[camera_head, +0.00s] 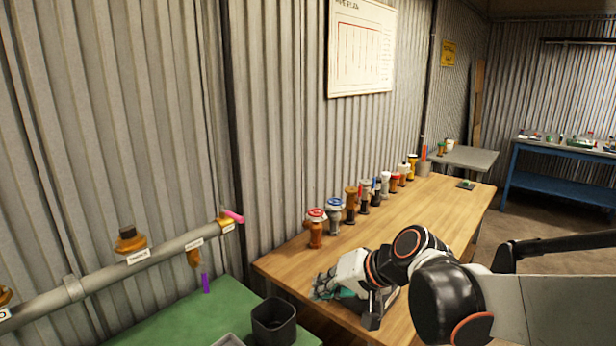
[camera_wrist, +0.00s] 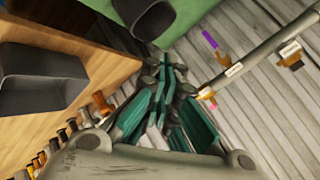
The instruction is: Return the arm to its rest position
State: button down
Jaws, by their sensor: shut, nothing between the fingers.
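My arm reaches in from the right in the head view, over the wooden workbench (camera_head: 420,208). My gripper (camera_head: 322,290), with teal fingers, is above the bench's near left part. In the wrist view my gripper (camera_wrist: 168,78) has its fingers drawn together with nothing between them. The fingertips point towards the gap between the wooden bench and the green table (camera_wrist: 190,32). My arm hides part of the bench's near side in the head view.
Several valves and fittings (camera_head: 335,216) line the bench's wall side. A grey pipe (camera_head: 105,276) with brass fittings runs along the corrugated wall. A dark bin (camera_head: 273,322) stands on the green table. A grey bin (camera_wrist: 40,80) shows over the bench. The bench's far middle is clear.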

jog(key=s+d+n+t+h, duration=0.1)
jog(key=s+d+h, duration=0.6)
jog(key=s+d, duration=1)
jog(key=shift+s+f+h, duration=0.3)
jog(key=shift+s+f, duration=0.1)
jog(key=shift+s, duration=0.25)
